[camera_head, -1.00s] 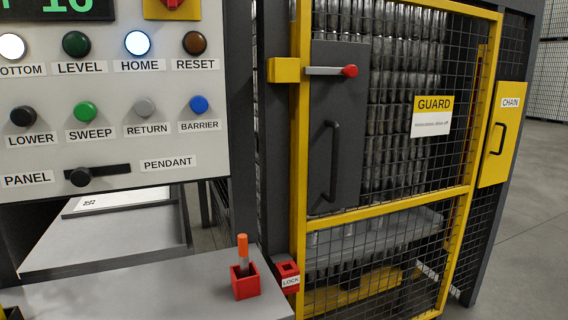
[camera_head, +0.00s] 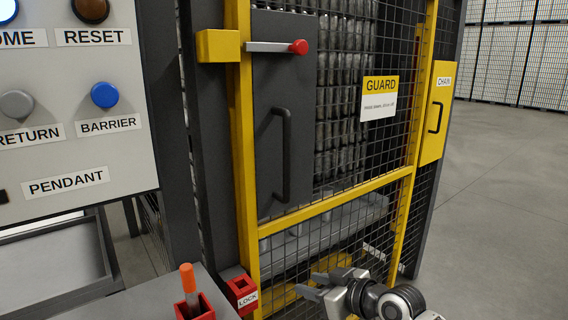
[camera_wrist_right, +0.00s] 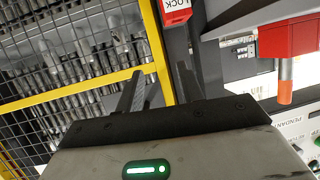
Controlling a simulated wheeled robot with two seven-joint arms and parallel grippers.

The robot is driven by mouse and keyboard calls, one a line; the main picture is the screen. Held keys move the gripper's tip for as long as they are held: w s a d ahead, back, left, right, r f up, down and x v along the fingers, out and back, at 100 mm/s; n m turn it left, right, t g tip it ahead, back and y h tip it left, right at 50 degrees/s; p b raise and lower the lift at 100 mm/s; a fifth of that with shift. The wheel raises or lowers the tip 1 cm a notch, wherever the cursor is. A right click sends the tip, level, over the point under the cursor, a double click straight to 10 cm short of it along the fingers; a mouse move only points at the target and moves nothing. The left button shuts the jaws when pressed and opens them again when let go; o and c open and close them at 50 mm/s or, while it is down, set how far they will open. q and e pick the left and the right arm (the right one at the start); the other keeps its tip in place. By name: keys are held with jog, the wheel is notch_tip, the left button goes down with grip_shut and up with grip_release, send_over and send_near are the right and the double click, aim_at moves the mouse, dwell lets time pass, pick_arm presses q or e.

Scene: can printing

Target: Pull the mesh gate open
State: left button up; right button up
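The yellow-framed mesh gate (camera_head: 333,204) stands shut in the head view, with a GUARD sign (camera_head: 379,98) on it. A dark plate on its left side carries a black vertical pull handle (camera_head: 283,155). Above the handle, a grey latch bar with a red knob (camera_head: 298,47) lies level, reaching to a yellow block (camera_head: 217,46) on the post. My right gripper (camera_head: 312,286) is low in front of the gate, apart from the handle, with its fingers spread and nothing between them. Its fingers also show in the right wrist view (camera_wrist_right: 160,88). My left gripper is not in view.
A red LOCK box (camera_head: 240,292) sits at the gate's lower left. An orange-handled item stands in a red holder (camera_head: 195,308) on the grey bench. The button panel (camera_head: 75,165) is at left. A yellow CHAIN door (camera_head: 436,112) is at right, with open floor beyond.

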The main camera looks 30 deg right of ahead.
jog(key=w+d+r+t+y, duration=0.1)
jog(key=d+r, duration=0.2)
jog(key=r, duration=0.4)
jog(key=w+d+r+n+t, duration=0.1)
jog(key=d+r+t, duration=0.15)
jog(key=r, duration=0.55)
jog(key=w+d+r+t+y, duration=0.1)
jog(key=d+r, duration=0.3)
jog(key=r, duration=0.3)
jog(key=shift+g, duration=0.25)
jog(key=p+x, duration=0.1)
jog(key=x, duration=0.4)
jog(key=p+x, duration=0.1)
jog(key=x, duration=0.4)
jog(key=p+x, duration=0.1)
jog(key=x, duration=0.4)
jog(key=shift+w+a, duration=0.1)
jog(key=shift+a, duration=0.3)
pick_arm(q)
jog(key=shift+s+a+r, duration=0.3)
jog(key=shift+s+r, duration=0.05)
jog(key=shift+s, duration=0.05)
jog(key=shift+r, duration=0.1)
pick_arm(e)
grip_shut()
